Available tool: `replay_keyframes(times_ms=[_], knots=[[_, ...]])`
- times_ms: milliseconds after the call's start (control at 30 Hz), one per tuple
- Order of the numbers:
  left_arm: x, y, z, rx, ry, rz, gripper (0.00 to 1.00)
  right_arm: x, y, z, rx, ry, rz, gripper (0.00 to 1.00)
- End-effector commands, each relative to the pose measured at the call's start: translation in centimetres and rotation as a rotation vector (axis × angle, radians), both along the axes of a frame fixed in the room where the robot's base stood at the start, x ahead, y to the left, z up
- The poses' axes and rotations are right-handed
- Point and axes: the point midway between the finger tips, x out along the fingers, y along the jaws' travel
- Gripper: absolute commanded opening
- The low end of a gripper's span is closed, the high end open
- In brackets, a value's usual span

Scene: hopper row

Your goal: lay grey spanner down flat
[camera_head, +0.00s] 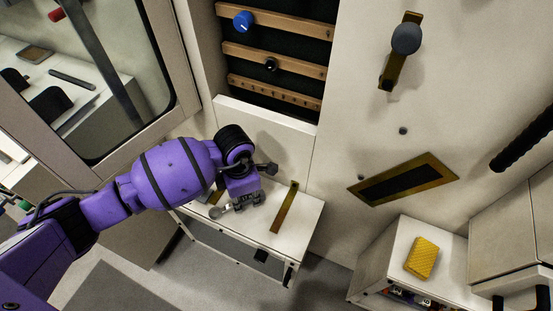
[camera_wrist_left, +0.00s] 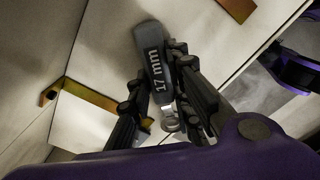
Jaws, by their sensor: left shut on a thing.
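My left gripper (camera_head: 243,198) is over the small white bench, low near its top. It is shut on the grey spanner (camera_wrist_left: 155,58), which carries a "17 mm" label in the left wrist view. In that view the dark handle lies between the gripper's fingers (camera_wrist_left: 162,108), with a silver end near the finger bases. In the head view a silver end of the spanner (camera_head: 220,211) sticks out to the left of the fingers. I cannot tell whether the spanner touches the bench.
The white bench (camera_head: 300,215) has a brass strip (camera_head: 284,208) right of the gripper. A wall with a dark recess and wooden rails (camera_head: 275,57) stands behind. A yellow sponge-like block (camera_head: 421,258) lies on a white cabinet at lower right.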

Motion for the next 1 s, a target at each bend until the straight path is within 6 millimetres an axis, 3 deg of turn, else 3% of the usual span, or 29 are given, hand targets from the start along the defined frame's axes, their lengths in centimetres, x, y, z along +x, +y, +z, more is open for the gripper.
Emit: replay_keyframes(times_ms=[367, 400, 567, 867, 1000], knots=[[0.0, 0.0, -0.4, -0.001, 0.000, 0.000, 0.00, 0.0, 0.1, -0.3, 0.001, 0.000, 0.001, 0.00], [0.0, 0.0, -0.4, 0.000, 0.000, 0.000, 0.21, 0.2, 0.1, -0.2, 0.002, -0.001, 0.001, 0.00], [0.0, 0.0, -0.4, 0.000, 0.000, 0.000, 0.40, 0.7, 0.2, -0.2, 0.003, -0.010, 0.004, 0.00], [0.0, 0.0, -0.3, 0.000, 0.000, 0.000, 0.40, 0.3, 0.1, -0.2, 0.002, -0.005, 0.000, 0.00], [0.1, 0.0, 1.1, -0.001, -0.002, 0.000, 0.40, 0.3, 0.1, -0.2, 0.001, -0.005, 0.001, 0.00]])
